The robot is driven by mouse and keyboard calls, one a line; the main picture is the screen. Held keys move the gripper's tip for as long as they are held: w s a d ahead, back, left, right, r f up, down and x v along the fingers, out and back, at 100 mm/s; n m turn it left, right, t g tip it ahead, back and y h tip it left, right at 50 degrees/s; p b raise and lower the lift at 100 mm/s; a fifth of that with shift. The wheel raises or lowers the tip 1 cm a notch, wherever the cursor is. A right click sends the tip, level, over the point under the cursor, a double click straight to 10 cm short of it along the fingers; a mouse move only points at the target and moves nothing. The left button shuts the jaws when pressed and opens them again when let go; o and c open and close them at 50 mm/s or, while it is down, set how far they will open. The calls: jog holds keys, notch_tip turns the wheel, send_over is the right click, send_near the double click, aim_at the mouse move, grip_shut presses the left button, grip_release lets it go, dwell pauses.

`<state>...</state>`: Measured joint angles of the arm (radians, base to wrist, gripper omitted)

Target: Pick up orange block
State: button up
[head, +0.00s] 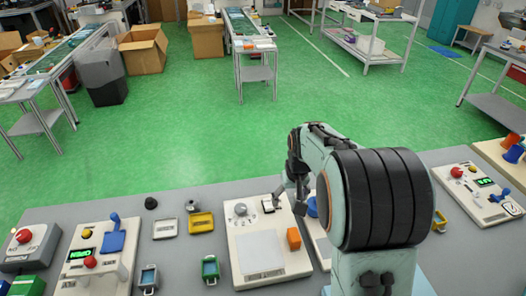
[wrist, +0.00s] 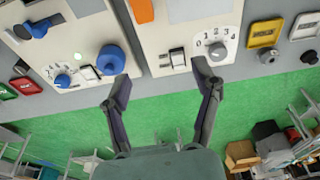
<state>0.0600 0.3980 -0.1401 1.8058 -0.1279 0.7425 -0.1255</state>
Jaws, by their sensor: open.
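The orange block (head: 294,238) stands on the right part of a cream panel (head: 245,240) on the grey bench. In the wrist view the orange block (wrist: 142,10) shows at the top edge, partly cut off by the frame. My gripper (head: 287,203) is over the far edge of this panel, beyond the block and near a rocker switch (head: 268,207). In the wrist view my gripper (wrist: 160,80) has its two fingers spread wide with nothing between them. The block is outside the fingers. My arm hides part of the panel to the right.
A grey dial (head: 241,210) sits on the block's panel. Left of it are a green tray (head: 210,268), a yellow tray (head: 201,222) and a panel with a blue lever (head: 112,237). A blue knob (wrist: 111,59) is on the neighbouring panel. Green floor lies beyond the bench.

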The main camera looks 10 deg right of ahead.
aim_at(294, 234)
jog(key=f, duration=0.4)
jog(key=s+d+f+g, duration=0.1)
jog(key=f, duration=0.4)
jog(key=f+g, duration=0.1)
jog(key=f, duration=0.4)
jog(key=shift+s+d+f, duration=0.2)
jog(key=shift+d+f, duration=0.05)
jog(key=shift+d, duration=0.15)
jog(key=shift+f, duration=0.55)
grip_shut()
